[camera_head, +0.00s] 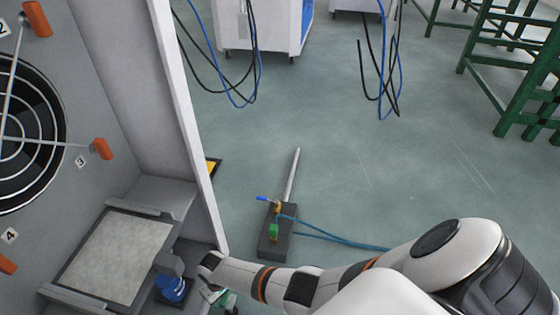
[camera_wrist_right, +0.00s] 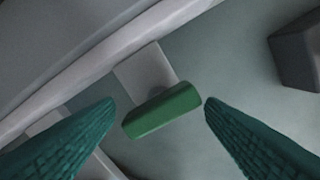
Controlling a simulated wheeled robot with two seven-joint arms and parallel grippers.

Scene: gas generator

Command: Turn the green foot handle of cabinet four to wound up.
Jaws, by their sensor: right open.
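The green foot handle (camera_wrist_right: 162,110) shows in the right wrist view as a short green bar on a pale grey flat bracket. My right gripper (camera_wrist_right: 159,103) is open, with one teal ribbed finger on each side of the handle. The handle lies across the gap near both fingertips; I cannot tell whether either touches it. In the head view my right gripper (camera_head: 222,298) is low beside the cabinet's front corner, partly cut off by the lower edge. The grey cabinet (camera_head: 95,130) stands at the left, with number labels, including a 4. My left gripper is not in view.
A dark block (camera_head: 277,232) with a rod and blue hoses lies on the floor. Open floor extends beyond, with green stands (camera_head: 515,80) at upper right.

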